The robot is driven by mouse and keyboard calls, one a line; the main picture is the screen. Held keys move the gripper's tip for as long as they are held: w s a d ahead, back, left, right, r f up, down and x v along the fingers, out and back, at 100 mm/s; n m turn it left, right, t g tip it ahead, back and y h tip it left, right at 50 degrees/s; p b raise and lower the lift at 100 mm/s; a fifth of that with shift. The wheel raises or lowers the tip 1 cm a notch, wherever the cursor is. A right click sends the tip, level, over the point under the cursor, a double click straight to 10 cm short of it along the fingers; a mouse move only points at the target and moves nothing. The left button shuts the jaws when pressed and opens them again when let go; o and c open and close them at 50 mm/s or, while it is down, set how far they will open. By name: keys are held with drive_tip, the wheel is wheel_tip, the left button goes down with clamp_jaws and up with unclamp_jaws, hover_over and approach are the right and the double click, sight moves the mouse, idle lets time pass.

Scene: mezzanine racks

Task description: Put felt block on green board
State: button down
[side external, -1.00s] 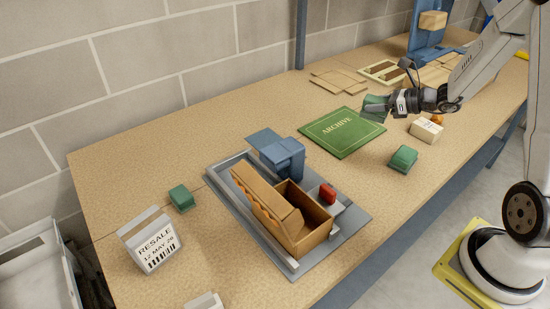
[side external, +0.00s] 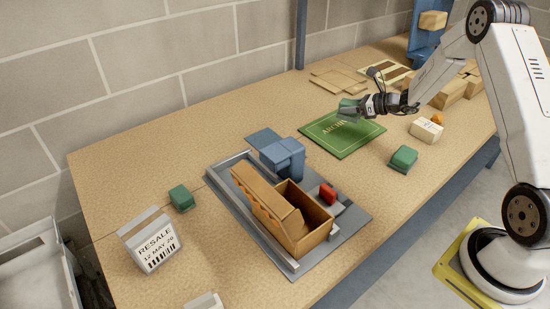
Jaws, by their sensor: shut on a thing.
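The green board (side external: 342,142), marked ARCHIVE, lies flat on the table near its middle. A second green block (side external: 403,158) sits on the table to the right of the board. A third green block (side external: 181,198) sits on the table at the left.
A grey tray with a blue machine (side external: 280,152), a cardboard box (side external: 305,225) and a red part (side external: 327,193) stands in front of the board. A RESALE sign (side external: 149,243) is at left. A cream box (side external: 426,130) and flat cardboard (side external: 338,83) lie right and behind.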

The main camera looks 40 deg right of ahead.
sight(345, 117)
drive_tip(key=shift+w+d+f, duration=0.2)
drive_tip(key=shift+w+f, duration=0.4)
drive_tip(key=shift+f, duration=0.1)
drive_tip(key=shift+w+f, duration=0.15)
drive_tip(key=shift+f, duration=0.05)
drive_tip(key=shift+w+f, duration=0.1)
drive_tip(key=shift+f, duration=1.5)
drive_tip(key=shift+f, duration=0.15)
drive_tip(key=shift+c, duration=0.4)
unclamp_jaws()
